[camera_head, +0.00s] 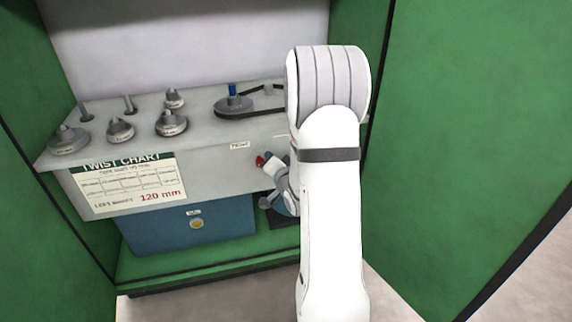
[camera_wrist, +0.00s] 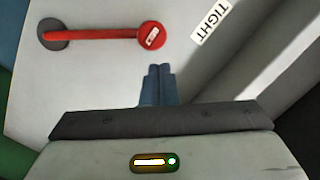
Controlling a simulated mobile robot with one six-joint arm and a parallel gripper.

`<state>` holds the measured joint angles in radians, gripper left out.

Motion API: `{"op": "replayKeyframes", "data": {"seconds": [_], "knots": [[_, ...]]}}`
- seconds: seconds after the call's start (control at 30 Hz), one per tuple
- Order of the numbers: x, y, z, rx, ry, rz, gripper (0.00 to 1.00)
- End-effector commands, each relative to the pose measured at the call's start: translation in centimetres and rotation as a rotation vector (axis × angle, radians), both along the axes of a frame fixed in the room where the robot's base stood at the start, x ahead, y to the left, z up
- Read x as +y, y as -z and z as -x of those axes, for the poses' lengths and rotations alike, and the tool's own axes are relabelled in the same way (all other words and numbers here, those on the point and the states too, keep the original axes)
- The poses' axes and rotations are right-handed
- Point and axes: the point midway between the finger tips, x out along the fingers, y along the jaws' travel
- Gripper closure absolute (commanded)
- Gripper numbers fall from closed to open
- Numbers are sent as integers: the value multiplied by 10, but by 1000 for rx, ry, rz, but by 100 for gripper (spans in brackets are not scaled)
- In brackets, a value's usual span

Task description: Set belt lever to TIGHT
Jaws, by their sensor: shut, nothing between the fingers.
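The belt lever (camera_wrist: 95,35) is a red bar in the wrist view. One end sits on a dark round pivot (camera_wrist: 53,34), and its red knob (camera_wrist: 151,36) points toward the white TIGHT label (camera_wrist: 210,22), with a gap between them. In the head view a red part of the lever (camera_head: 260,161) shows on the machine's front face, below and right of the TIGHT label (camera_head: 240,146); my arm hides much of it. My gripper (camera_wrist: 159,68) is shut and empty, its blue-grey fingertips just beside the knob in the picture. I cannot tell whether they touch it.
The grey machine top (camera_head: 200,122) carries several weights and pegs, plus a pulley (camera_head: 233,105) with a belt. A twist chart (camera_head: 130,184) hangs on the front, above a blue drawer (camera_head: 190,228). Green walls (camera_head: 455,130) close in both sides.

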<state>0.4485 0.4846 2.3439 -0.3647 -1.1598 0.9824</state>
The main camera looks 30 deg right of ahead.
Motion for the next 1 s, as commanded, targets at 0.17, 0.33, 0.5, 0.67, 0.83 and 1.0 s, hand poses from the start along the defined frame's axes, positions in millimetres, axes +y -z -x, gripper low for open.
{"op": "replayKeyframes", "data": {"seconds": [0.17, 0.33, 0.5, 0.67, 0.83, 1.0], "knots": [[-12, -24, 25, -3, 2, 1, 100], [-7, -29, 67, -6, 4, 0, 100], [-4, -34, 81, -3, -4, 0, 100], [-3, -35, 86, -3, -7, 1, 100], [-2, -35, 93, -6, -6, 0, 100], [-1, -34, 98, -7, -5, 1, 100]]}}
